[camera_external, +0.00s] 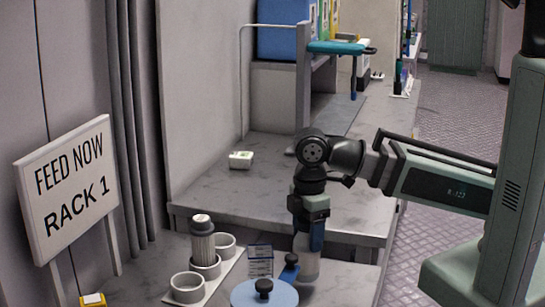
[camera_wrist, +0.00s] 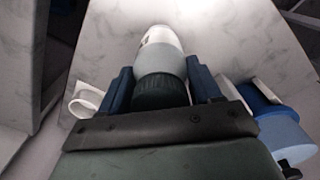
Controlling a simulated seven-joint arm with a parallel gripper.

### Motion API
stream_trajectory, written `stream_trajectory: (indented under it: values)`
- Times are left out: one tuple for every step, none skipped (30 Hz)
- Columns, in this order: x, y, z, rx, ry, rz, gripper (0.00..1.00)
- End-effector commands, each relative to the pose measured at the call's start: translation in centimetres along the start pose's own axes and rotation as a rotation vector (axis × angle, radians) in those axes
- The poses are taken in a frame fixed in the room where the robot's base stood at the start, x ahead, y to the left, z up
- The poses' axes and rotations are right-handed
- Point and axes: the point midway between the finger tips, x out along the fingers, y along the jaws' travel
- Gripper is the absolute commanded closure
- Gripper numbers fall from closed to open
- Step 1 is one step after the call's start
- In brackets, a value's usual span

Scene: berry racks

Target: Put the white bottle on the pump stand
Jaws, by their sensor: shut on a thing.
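The white bottle (camera_external: 307,268) hangs below my gripper (camera_external: 309,238) in the external view, pale with a greyish body. In the wrist view the bottle (camera_wrist: 164,52) lies between the two blue fingers of my gripper (camera_wrist: 160,88), its dark ribbed cap (camera_wrist: 160,91) nearest the camera. My gripper is shut on it. I cannot tell whether its base touches the bench. A white holder plate with several round cups (camera_external: 187,288) is to the left; a ribbed grey cylinder (camera_external: 202,243) stands in one cup. I cannot tell which thing is the pump stand.
A light blue disc (camera_external: 252,294) with a black knob and a blue piece (camera_external: 289,272) are close by the bottle. A white box (camera_external: 241,160) lies on the raised bench. A sign (camera_external: 70,185) stands at left.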

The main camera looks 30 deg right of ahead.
Motion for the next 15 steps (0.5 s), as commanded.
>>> stream_trajectory:
  values:
    - [0.5,0.0,0.1,0.000,-0.001,0.000,1.00]
    - [0.8,0.0,0.1,0.000,-0.001,0.000,1.00]
    - [1.3,0.0,0.1,0.000,-0.002,-0.001,1.00]
    - [1.6,0.0,0.1,0.000,-0.002,-0.001,1.00]
    - [1.9,0.0,0.1,0.000,-0.002,-0.001,1.00]
    - [2.2,0.0,0.1,0.000,-0.001,0.000,1.00]
    - [2.5,0.0,0.1,0.000,-0.001,0.000,1.00]
    - [2.6,0.0,0.1,0.000,-0.001,0.000,1.00]
    - [2.8,0.0,0.0,0.000,-0.001,0.000,1.00]
    - [2.8,0.0,0.0,0.000,0.000,0.000,1.00]
    - [2.8,0.0,0.0,0.000,0.000,0.000,1.00]
    - [2.8,0.0,0.0,0.000,0.000,0.000,1.00]
    - [2.8,0.0,0.0,0.000,0.000,0.000,1.00]
    - [2.8,0.0,0.0,0.000,0.000,0.000,1.00]
    - [2.8,0.0,0.0,0.000,0.000,0.000,1.00]
